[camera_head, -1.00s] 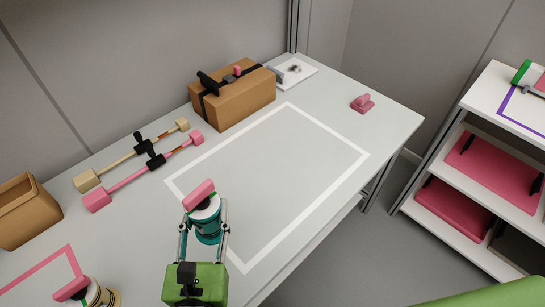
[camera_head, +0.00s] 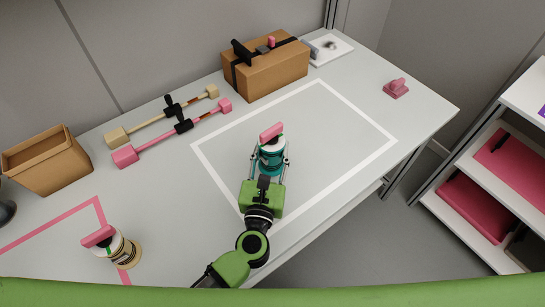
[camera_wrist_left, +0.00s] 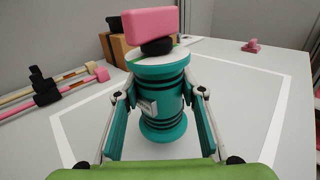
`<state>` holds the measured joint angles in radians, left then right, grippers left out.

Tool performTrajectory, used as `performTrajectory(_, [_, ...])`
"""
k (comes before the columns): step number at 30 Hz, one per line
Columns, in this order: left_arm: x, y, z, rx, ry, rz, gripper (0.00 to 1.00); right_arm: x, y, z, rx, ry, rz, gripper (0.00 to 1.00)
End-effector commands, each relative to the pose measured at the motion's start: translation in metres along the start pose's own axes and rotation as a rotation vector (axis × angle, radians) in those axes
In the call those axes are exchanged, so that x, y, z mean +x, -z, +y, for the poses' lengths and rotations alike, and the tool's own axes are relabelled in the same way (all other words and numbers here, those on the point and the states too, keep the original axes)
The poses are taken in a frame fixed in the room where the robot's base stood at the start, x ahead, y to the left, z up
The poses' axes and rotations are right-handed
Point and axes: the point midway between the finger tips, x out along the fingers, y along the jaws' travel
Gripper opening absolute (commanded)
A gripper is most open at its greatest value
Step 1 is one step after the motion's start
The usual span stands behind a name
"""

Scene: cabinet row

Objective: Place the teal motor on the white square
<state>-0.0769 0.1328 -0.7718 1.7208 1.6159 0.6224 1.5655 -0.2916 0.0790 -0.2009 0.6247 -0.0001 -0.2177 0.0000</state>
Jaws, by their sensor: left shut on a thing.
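The teal motor (camera_head: 271,158) has a pink block on its top and stands upright within the white square outline (camera_head: 367,119) on the grey table. It also shows in the left wrist view (camera_wrist_left: 163,100), with dark bands around its body. My left gripper (camera_head: 270,161) is shut on the motor, one finger on each side of it. Whether the motor's base touches the table is hard to tell. The white outline (camera_wrist_left: 267,147) also shows around the motor in the left wrist view. My right gripper is not in view.
A cardboard box (camera_head: 265,77) with a black strap stands behind the square. Two bars, cream (camera_head: 143,127) and pink (camera_head: 158,138), lie to the left. A tan motor (camera_head: 123,249) stands at a pink outline (camera_head: 52,225). An open box (camera_head: 46,165) and a pink piece (camera_head: 396,88) are farther off.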

Motion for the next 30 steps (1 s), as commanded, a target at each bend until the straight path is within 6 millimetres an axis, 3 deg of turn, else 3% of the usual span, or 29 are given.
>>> performTrajectory(10, [0.007,0.033,-0.001,0.003,0.000,-0.004,0.01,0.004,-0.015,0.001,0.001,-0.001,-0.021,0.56])
performTrajectory(22, [0.006,0.039,-0.001,-0.001,-0.001,-0.004,0.01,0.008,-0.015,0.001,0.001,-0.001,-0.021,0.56])
performTrajectory(23, [0.006,0.041,-0.001,-0.001,0.000,0.000,0.40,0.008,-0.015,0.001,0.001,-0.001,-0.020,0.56])
performTrajectory(24, [0.006,0.040,-0.001,-0.001,0.000,0.000,0.50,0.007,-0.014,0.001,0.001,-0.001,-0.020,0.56])
performTrajectory(25, [0.006,0.040,-0.001,-0.001,0.000,0.000,0.54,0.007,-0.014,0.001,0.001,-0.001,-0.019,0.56])
performTrajectory(30, [0.006,0.040,-0.001,0.000,0.000,0.000,0.54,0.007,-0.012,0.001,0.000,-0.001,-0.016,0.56])
